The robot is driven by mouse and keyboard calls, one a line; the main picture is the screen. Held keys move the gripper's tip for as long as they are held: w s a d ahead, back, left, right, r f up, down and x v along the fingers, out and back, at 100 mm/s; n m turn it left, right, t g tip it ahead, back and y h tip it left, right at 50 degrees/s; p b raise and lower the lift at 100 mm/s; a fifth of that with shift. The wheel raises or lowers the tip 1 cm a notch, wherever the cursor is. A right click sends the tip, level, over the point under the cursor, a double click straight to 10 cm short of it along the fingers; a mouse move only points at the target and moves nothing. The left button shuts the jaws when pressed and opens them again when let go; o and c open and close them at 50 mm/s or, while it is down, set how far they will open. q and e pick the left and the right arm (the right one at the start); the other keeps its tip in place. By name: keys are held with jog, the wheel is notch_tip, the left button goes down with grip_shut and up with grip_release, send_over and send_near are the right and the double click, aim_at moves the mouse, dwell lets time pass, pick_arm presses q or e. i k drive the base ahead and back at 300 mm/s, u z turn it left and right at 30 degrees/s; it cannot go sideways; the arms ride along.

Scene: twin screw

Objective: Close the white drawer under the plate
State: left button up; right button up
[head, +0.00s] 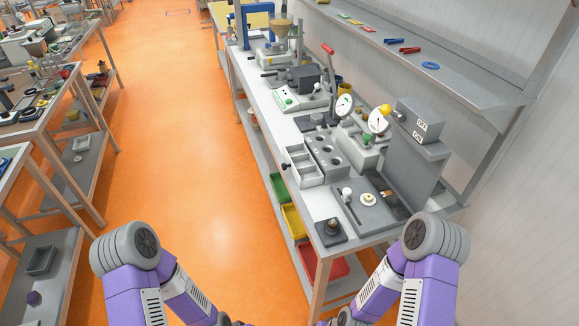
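The white drawer (304,167) is pulled out on the workbench. It is a shallow tray with several compartments and a dark knob (286,166) on its left end. Its right side meets a grey plate (327,154) with round holes, and the drawer sticks out to the left of it. My purple arms come in from the bottom left and bottom right. Both reach down past the lower edge of the head view, so neither gripper can be seen there. Nothing of mine touches the drawer.
The workbench (271,131) also holds a grey base plate (373,215), a press with a dial gauge (377,122) and a small dark block (330,229). Green, yellow and red bins (292,220) sit on the lower shelf. Orange floor (190,150) is clear to the left.

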aim_at(306, 172)
jog(key=k, duration=0.55)
jog(key=u, duration=1.05)
jog(key=i, duration=1.2)
jog(key=z, duration=0.65)
jog(key=i, duration=0.5)
jog(key=z, duration=0.55)
